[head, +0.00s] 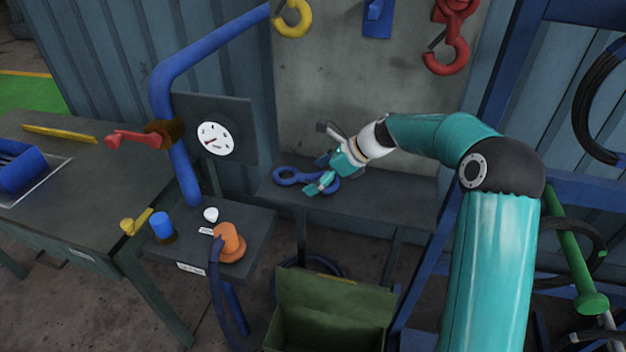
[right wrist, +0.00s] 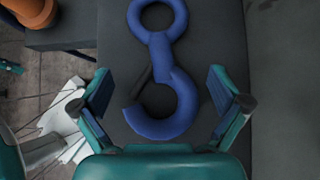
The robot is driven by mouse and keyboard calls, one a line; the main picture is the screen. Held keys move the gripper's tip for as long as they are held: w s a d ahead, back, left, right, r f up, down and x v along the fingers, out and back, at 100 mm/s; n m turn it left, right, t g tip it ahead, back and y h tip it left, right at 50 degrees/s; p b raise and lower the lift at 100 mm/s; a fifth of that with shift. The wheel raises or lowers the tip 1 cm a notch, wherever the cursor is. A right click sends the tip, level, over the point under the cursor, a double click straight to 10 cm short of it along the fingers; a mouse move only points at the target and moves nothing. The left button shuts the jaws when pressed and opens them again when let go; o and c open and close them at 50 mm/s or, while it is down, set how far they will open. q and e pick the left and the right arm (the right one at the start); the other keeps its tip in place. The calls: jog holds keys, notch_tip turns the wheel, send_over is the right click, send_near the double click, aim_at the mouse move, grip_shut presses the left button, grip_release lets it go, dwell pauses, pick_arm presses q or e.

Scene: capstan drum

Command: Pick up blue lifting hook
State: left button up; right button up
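The blue lifting hook (head: 287,176) lies flat on a dark grey shelf (head: 390,190) below the wall panel. In the right wrist view the hook (right wrist: 160,60) lies with its ring at the top and its curved end at the bottom. My right gripper (head: 322,172) is over the hook and hides part of it in the head view. In the right wrist view the gripper (right wrist: 165,90) is open, with one finger on each side of the hook and visible gaps between. My left gripper is not in view.
A yellow hook (head: 292,18) and a red hook (head: 446,55) hang above the shelf. An orange drum (head: 229,243) stands on a small table to the left. An open green box (head: 333,295) stands below. A blue pipe (head: 180,150) rises left of the shelf.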

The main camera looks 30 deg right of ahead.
jog(key=shift+r, duration=0.1)
jog(key=c, duration=1.4)
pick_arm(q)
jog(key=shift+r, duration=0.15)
pick_arm(e)
jog(key=shift+r, duration=0.15)
